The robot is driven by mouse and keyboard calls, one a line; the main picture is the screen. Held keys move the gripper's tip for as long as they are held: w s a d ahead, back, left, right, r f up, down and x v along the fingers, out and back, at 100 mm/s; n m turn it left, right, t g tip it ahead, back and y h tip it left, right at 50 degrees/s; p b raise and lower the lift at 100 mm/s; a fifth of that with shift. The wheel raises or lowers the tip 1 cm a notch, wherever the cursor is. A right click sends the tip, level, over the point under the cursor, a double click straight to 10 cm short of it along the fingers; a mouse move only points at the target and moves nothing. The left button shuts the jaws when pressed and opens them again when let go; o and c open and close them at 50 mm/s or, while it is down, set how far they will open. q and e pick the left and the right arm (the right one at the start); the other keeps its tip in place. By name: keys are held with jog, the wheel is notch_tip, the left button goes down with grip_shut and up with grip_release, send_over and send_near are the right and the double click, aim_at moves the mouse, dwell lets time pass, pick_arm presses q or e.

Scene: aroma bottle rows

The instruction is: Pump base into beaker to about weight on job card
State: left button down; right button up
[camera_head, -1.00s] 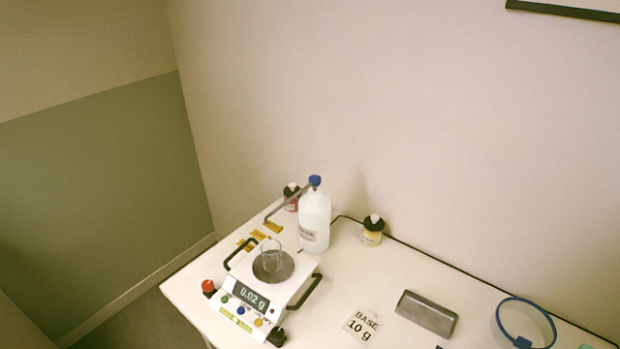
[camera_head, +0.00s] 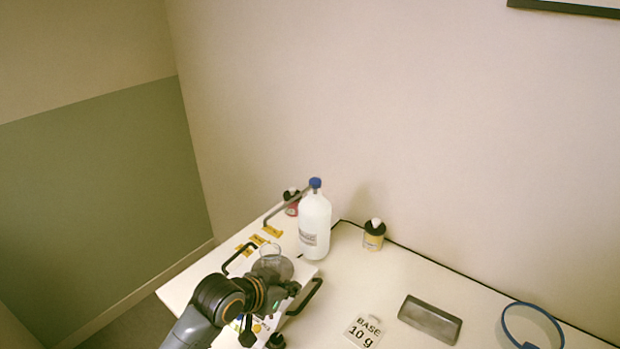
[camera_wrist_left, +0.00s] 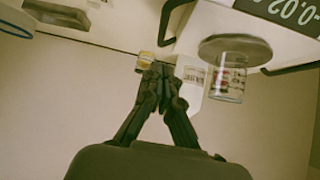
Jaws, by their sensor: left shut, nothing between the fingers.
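The white pump bottle (camera_head: 315,228) with a blue cap and a bent spout stands behind the balance (camera_head: 297,288). The clear beaker (camera_head: 270,250) stands on the balance's round pan, partly behind my arm, and appears empty. The job card (camera_head: 364,331) reads BASE 10 g. My left gripper (camera_head: 285,291) is over the front of the balance and hides its display. In the upside-down left wrist view, its fingers (camera_wrist_left: 160,76) are closed with nothing between them, the beaker (camera_wrist_left: 228,78) is to their right, and the display (camera_wrist_left: 292,14) reads about 0.02. The right gripper is not seen.
A small yellow-labelled bottle (camera_head: 374,235) stands right of the pump bottle, and a red one (camera_head: 292,203) behind it. Orange tags (camera_head: 258,240) lie to the left. A grey tray (camera_head: 429,320) and a blue ring (camera_head: 530,325) are at the right. The wall closes off the back.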

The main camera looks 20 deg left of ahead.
pick_arm(q)
jog(key=w+a+r+t, duration=0.1)
jog(key=w+a+r, duration=0.1)
jog(key=w+r, duration=0.3)
jog(key=w+a+r+t+h, duration=0.1)
jog(key=w+a+r+t, duration=0.1)
jog(key=w+r, duration=0.3)
jog(key=w+a+r+t, duration=0.2)
jog(key=w+r, duration=0.3)
jog(key=r, duration=0.4)
jog(key=shift+w+a+r+h, duration=0.3)
jog(key=shift+w+a, duration=0.05)
jog(key=shift+a, duration=0.2)
jog(key=p, duration=0.2)
send_over(310, 186)
notch_tip(310, 186, down, 2)
jog(key=shift+s+f, duration=0.1)
jog(key=shift+s, duration=0.05)
notch_tip(310, 186, down, 3)
jog(key=shift+f+p, duration=0.2)
jog(key=shift+p, duration=0.15)
jog(key=shift+f, duration=0.5)
